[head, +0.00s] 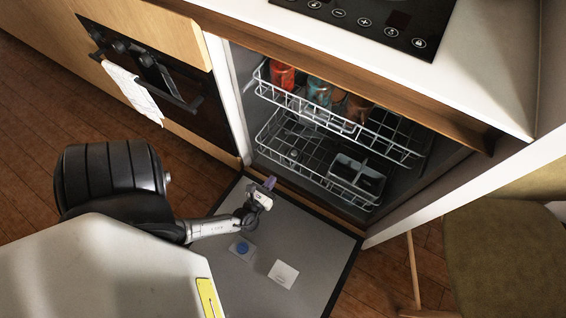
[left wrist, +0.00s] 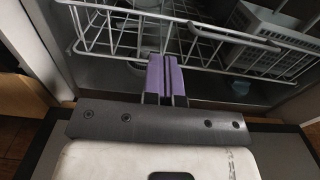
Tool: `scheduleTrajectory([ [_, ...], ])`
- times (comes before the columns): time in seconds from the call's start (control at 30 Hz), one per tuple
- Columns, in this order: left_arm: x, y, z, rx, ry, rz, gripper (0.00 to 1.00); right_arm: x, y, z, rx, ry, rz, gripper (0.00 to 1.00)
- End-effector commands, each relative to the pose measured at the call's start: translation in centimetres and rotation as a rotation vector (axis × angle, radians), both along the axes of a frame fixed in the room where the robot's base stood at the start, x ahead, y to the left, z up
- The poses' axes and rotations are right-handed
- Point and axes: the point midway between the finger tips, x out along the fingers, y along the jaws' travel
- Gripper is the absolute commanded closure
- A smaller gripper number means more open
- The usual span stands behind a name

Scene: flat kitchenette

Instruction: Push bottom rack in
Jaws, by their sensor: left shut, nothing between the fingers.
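The bottom rack (head: 300,160) is a white wire basket low inside the open dishwasher. It holds a grey cutlery basket (head: 356,178) at its right side. My left gripper (head: 270,183) is over the inner end of the lowered door (head: 300,262), just in front of the rack. In the left wrist view, its two purple fingers (left wrist: 165,78) are shut together and empty. They overlap the front wires of the rack (left wrist: 120,40); I cannot tell whether they touch. My right gripper is not in view.
The upper rack (head: 330,118) holds red, teal and brown cups above the bottom rack. An oven (head: 150,75) with a hanging towel (head: 133,92) stands to the left. A chair (head: 500,255) is at the right. The open door covers the floor in front.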

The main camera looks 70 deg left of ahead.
Motion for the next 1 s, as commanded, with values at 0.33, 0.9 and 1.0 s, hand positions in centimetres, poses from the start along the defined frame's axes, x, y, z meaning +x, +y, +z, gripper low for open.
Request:
scheduleTrajectory([
  [0.33,4.8,3.4,-0.3,0.0,-0.003,0.001,1.0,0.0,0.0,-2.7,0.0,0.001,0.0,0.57],
  [0.9,6.9,4.8,0.0,-0.002,-0.001,0.001,1.0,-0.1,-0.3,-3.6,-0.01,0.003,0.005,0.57],
  [1.0,6.9,4.8,0.0,-0.002,-0.001,0.001,1.0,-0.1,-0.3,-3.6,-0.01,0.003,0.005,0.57],
])
